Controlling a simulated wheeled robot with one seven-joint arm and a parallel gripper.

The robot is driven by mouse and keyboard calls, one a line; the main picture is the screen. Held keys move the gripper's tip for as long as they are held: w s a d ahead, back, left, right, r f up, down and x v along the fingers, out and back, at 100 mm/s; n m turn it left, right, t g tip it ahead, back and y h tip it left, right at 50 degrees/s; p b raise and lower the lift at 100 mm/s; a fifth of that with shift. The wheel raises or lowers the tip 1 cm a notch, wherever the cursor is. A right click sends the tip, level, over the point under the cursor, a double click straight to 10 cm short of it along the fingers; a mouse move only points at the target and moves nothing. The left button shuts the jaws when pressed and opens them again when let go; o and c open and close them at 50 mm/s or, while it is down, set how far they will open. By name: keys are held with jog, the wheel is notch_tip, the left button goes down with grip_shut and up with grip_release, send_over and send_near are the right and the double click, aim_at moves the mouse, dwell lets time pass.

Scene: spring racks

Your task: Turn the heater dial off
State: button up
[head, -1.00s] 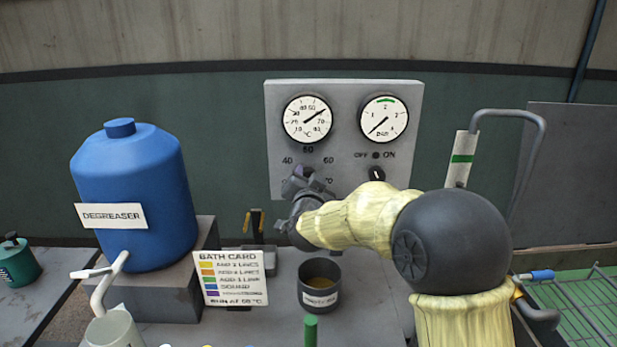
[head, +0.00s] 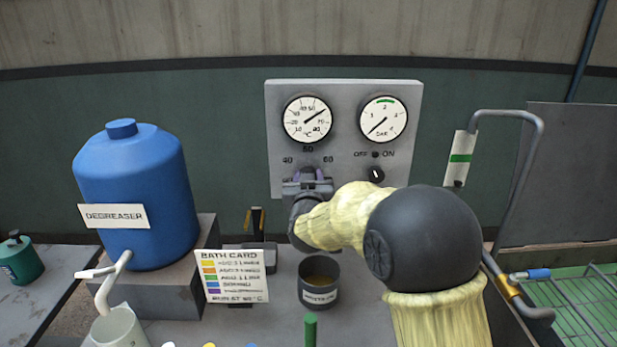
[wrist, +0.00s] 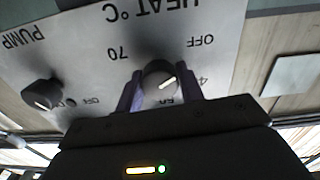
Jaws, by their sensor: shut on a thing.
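The heater dial (wrist: 158,78) is a dark round knob with a white mark, seen upside down in the wrist view. Its mark points right and slightly up, roughly toward the partly hidden 40. The OFF label (wrist: 201,41) is up and right of it. My gripper (wrist: 160,88) has its purple fingers on either side of the dial, shut on it. In the head view my gripper (head: 308,175) is at the lower left of the grey control panel (head: 345,100) and hides most of the dial.
The pump switch (head: 376,174) sits right of the dial. Below the panel stand a dark cup (head: 319,292) and a bath card (head: 233,277). A blue degreaser tank (head: 135,185) is at left. A bent pipe (head: 530,170) rises at right.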

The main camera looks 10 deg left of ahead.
jog(key=shift+f, duration=0.25)
jog(key=o, duration=0.9)
jog(key=shift+o, duration=0.4)
jog(key=shift+r, duration=0.15)
jog(key=shift+s, duration=0.1)
jog(key=b+v, duration=0.2)
jog(key=v, duration=1.5)
jog(key=shift+s+b, duration=0.15)
jog(key=shift+b, duration=0.15)
jog(key=shift+r, duration=0.15)
